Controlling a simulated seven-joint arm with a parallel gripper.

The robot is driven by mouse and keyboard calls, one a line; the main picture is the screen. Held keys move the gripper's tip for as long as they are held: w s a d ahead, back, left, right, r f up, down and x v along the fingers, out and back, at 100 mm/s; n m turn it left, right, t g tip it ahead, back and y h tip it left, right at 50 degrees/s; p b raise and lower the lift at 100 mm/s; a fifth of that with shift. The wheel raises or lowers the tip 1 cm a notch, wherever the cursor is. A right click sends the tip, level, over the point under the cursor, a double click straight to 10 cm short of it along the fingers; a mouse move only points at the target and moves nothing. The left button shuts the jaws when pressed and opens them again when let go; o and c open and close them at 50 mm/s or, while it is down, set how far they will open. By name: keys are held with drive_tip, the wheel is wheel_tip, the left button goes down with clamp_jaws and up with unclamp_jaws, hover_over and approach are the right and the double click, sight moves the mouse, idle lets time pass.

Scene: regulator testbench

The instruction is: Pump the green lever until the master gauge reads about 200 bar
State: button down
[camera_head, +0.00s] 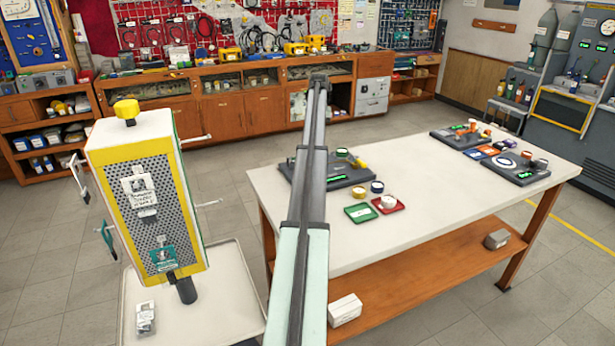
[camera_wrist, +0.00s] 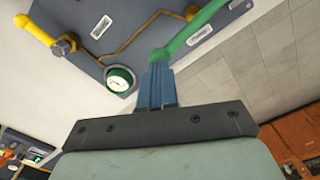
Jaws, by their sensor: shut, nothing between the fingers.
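In the wrist view, the green lever (camera_wrist: 190,34) runs from the top right down to the tips of my gripper (camera_wrist: 159,60). My blue fingers are shut with nothing between them. Their tips overlap the lever's lower end, and I cannot tell whether they touch it. A round gauge (camera_wrist: 119,79) with a green rim and white face sits left of the fingers on a grey-blue panel (camera_wrist: 140,12). Its reading is too small to make out.
A yellow handle (camera_wrist: 36,30) with a brass fitting (camera_wrist: 65,45) and pipe lies left on the panel. The white table (camera_head: 440,185) also holds green and red trays (camera_head: 388,211) and another dark unit (camera_head: 505,172). A yellow-framed cabinet (camera_head: 108,215) stands at left.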

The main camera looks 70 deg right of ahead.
drive_tip(key=shift+f, duration=1.6)
idle(0.7)
drive_tip(key=shift+r, duration=1.8)
drive_tip(key=shift+r, duration=0.1)
drive_tip(key=shift+r, duration=2.4)
